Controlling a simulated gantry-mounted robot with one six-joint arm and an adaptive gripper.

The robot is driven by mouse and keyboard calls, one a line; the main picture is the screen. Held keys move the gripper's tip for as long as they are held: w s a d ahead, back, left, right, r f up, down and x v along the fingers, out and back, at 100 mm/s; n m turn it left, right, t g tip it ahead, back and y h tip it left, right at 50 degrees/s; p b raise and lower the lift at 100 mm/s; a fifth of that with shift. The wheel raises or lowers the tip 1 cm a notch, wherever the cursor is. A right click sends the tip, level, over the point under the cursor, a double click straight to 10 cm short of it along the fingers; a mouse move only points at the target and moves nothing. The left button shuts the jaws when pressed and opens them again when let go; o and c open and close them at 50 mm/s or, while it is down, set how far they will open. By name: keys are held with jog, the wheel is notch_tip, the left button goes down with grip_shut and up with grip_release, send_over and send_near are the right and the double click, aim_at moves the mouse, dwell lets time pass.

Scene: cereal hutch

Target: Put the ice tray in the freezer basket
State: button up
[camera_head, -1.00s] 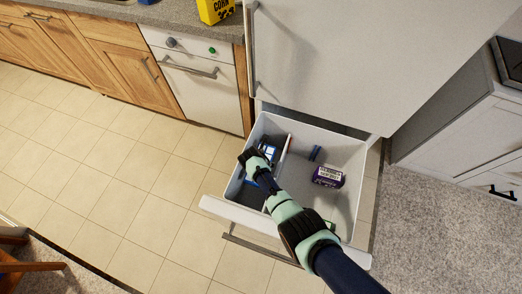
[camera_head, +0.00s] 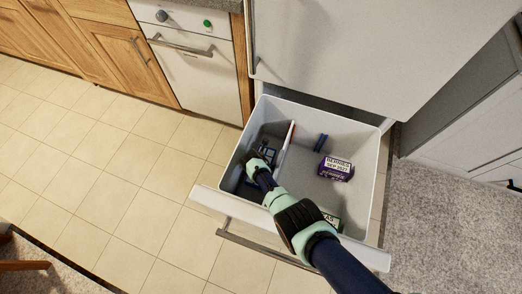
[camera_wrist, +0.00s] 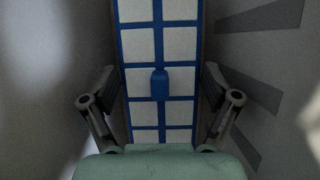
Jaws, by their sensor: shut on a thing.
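The ice tray (camera_wrist: 175,45), a blue grid with whitish cells, runs up the middle of the wrist view between the fingers of my gripper (camera_wrist: 160,85). In the head view, my gripper (camera_head: 252,164) is down inside the left compartment of the open white freezer basket (camera_head: 355,143), left of a white divider (camera_head: 286,146). My gripper is shut on the tray. In the head view the tray is mostly hidden by my gripper and shadow. I cannot tell whether it touches the basket's floor.
The right compartment holds a purple box (camera_head: 335,169), a small dark blue item (camera_head: 320,143) and a partly hidden green package (camera_head: 330,222). The upper fridge door (camera_head: 340,50) is above. A white dishwasher (camera_head: 195,75) stands at the left, with clear tiled floor before it.

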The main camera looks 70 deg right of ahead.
jog(key=shift+w+r, duration=0.1)
jog(key=shift+r, duration=0.1)
jog(key=shift+f, duration=0.6)
jog(key=o, duration=1.2)
jog(key=shift+d+r, duration=0.1)
jog(key=shift+r, duration=0.35)
jog(key=p+v, duration=1.1)
jog(key=v, duration=0.1)
jog(key=shift+r, duration=0.1)
